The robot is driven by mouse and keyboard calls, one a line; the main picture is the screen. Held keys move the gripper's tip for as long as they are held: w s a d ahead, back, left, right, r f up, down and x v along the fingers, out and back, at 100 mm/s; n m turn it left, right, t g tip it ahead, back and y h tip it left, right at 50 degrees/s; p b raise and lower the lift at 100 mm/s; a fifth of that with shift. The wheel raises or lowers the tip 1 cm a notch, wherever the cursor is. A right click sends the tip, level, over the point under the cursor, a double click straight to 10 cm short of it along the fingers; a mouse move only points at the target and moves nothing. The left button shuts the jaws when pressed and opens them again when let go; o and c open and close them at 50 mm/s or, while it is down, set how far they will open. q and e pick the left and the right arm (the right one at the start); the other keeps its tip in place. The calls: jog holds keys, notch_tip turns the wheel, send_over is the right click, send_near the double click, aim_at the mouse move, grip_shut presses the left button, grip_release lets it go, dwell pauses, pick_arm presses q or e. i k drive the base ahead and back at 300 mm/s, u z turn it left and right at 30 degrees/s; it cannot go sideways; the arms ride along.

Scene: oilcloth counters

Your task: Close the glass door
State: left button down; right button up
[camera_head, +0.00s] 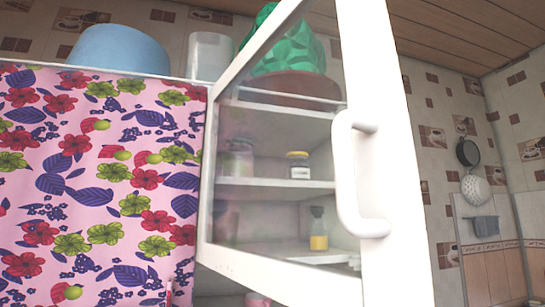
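The glass door (384,95) stands open, swung out toward me, with a white frame and a clear pane. Its thick white handle (347,172) is on the near upright of the frame. Neither of my grippers is in view. The door's lower near corner is cut off by the picture's edge.
A pink floral cloth (95,180) hangs left of the door. A blue round container (120,50), a whitish container (209,55) and a green patterned object (292,50) sit on top. Pans (467,152) hang on the tiled wall at right.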

aim_at(379, 198)
jog(key=z, duration=2.3)
jog(key=k, duration=0.9)
jog(key=u, duration=1)
